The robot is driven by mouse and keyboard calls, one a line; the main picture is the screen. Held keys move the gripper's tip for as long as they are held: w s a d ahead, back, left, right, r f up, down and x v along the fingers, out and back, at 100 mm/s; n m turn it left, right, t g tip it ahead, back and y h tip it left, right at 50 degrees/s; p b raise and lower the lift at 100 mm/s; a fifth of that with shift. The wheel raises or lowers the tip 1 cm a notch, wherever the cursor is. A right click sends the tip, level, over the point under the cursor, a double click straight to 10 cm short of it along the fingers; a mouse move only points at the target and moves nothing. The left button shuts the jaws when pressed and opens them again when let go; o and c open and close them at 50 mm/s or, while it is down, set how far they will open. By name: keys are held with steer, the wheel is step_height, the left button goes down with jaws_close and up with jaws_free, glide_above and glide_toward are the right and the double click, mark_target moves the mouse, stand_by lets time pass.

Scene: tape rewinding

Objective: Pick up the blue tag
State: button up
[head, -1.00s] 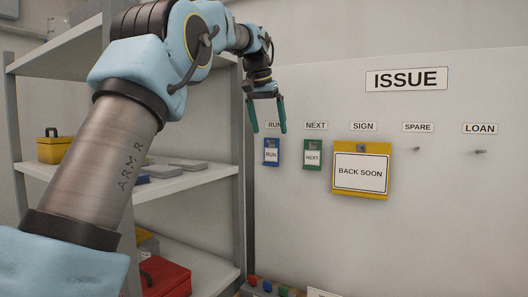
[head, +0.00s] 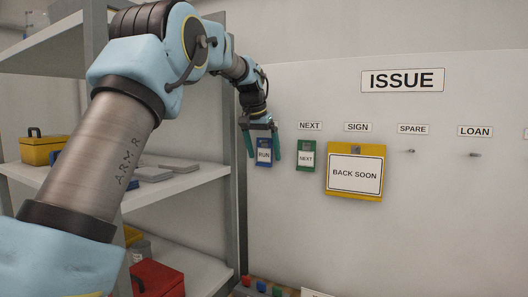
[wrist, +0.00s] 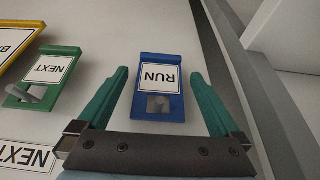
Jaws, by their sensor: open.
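The blue tag (head: 264,158) hangs on the pale board under its label spot and carries a white RUN card. It also shows in the wrist view (wrist: 159,108), upside down, between my two fingers. My gripper (head: 263,154) is open, with one green finger on each side of the tag. In the wrist view my gripper (wrist: 158,75) shows a gap between each finger and the tag's sides. The peg shows in the tag's hole. The RUN label above is hidden behind my gripper in the head view.
A green NEXT tag (head: 306,157) hangs close to the right. A yellow BACK SOON sign (head: 355,195) hangs further right. The SPARE peg (head: 410,151) and LOAN peg (head: 474,155) are bare. A shelf (head: 185,187) with its post stands close on the left.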

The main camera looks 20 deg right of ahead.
steer(key=shift+w+d+f, duration=0.1)
steer(key=shift+d+f, duration=0.05)
steer(key=shift+f, duration=0.35)
steer(key=c, duration=1.3)
